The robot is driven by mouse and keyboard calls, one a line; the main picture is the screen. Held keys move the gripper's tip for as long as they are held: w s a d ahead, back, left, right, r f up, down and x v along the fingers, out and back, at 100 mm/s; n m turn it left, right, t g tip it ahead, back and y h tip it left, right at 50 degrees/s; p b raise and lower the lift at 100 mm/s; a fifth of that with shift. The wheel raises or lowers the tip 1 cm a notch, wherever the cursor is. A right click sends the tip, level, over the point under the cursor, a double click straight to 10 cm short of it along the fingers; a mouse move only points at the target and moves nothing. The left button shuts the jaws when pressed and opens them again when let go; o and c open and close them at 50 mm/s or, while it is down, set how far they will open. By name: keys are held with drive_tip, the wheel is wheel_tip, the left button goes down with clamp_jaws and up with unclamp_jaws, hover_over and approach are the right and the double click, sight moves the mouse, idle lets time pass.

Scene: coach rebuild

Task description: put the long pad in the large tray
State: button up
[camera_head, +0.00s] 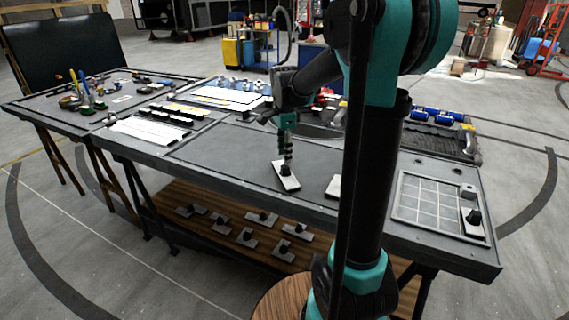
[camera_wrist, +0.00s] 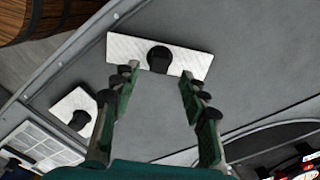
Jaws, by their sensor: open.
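The long pad (camera_head: 286,182) is a pale rectangular plate with a black knob, lying on the grey bench near its front edge. In the wrist view the long pad (camera_wrist: 190,62) lies beyond my fingertips, its knob roughly between them. My gripper (camera_head: 287,160) is open and points down just above the pad; its two fingers (camera_wrist: 159,75) are apart with nothing held. The large tray (camera_head: 400,210) is a shallow frame with a gridded floor on the bench's right end. It also shows at the lower left of the wrist view (camera_wrist: 28,150).
A shorter pad (camera_wrist: 75,108) with a knob lies between the long pad and the tray, partly hidden by my arm in the head view (camera_head: 333,187). A small block with a knob (camera_head: 473,222) sits at the tray's right side. Several knobbed pads (camera_head: 247,237) lie on the lower shelf.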

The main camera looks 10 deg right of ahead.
sight(285, 166)
wheel_tip(285, 166, up, 6)
idle(0.4)
